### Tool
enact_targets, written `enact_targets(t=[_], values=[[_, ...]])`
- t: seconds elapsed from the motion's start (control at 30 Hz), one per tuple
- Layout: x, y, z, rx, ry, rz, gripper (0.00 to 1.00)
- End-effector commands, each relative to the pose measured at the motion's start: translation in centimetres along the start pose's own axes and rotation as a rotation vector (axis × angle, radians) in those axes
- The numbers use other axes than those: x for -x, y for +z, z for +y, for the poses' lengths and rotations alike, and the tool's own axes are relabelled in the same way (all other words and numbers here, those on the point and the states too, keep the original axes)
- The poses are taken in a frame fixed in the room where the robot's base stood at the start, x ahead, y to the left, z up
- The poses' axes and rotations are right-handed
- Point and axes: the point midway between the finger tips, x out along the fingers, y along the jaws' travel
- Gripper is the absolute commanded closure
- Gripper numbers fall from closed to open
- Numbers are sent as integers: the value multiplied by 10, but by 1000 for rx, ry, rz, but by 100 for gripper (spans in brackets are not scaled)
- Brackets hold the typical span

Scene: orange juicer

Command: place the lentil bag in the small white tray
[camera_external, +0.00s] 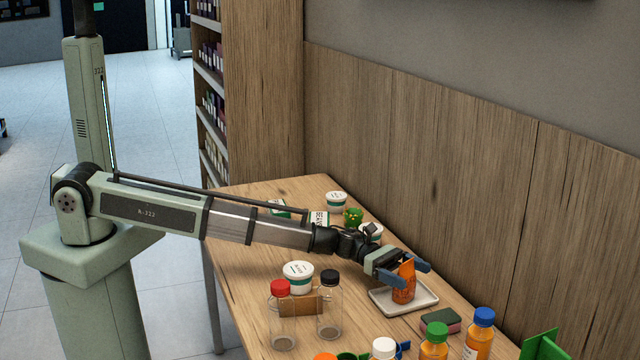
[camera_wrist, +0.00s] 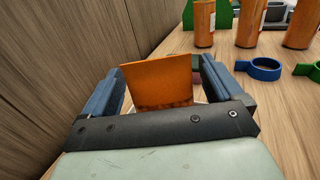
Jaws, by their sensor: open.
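The orange lentil bag (camera_external: 404,283) stands upright at the small white tray (camera_external: 428,302), its lower end appearing to rest inside the tray. In the wrist view the bag (camera_wrist: 158,85) is between my blue fingers, with room visible on both sides. My gripper (camera_external: 412,273) is open around the upper part of the bag, over the tray. It also shows in the wrist view (camera_wrist: 160,80). The bag's lower part and most of the tray are hidden by my gripper in the wrist view.
A dark green and pink block (camera_external: 440,320) lies right of the tray. Orange bottles (camera_external: 434,342) stand near the front right. Clear jars with red (camera_external: 282,312) and black (camera_external: 330,308) lids and a white tub (camera_external: 298,277) stand left. A wooden wall (camera_external: 430,170) runs behind the table.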

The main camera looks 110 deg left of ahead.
Motion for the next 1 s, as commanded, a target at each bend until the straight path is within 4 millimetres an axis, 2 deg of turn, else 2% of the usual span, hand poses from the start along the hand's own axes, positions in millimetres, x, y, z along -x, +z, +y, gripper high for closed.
enact_targets(t=[0.3, 0.43, 1.0], values=[[48, 0, -2, 0, 0, -1, 7], [61, 0, -1, 0, 0, -1, 7], [64, 0, 0, 0, -2, -1, 7]])
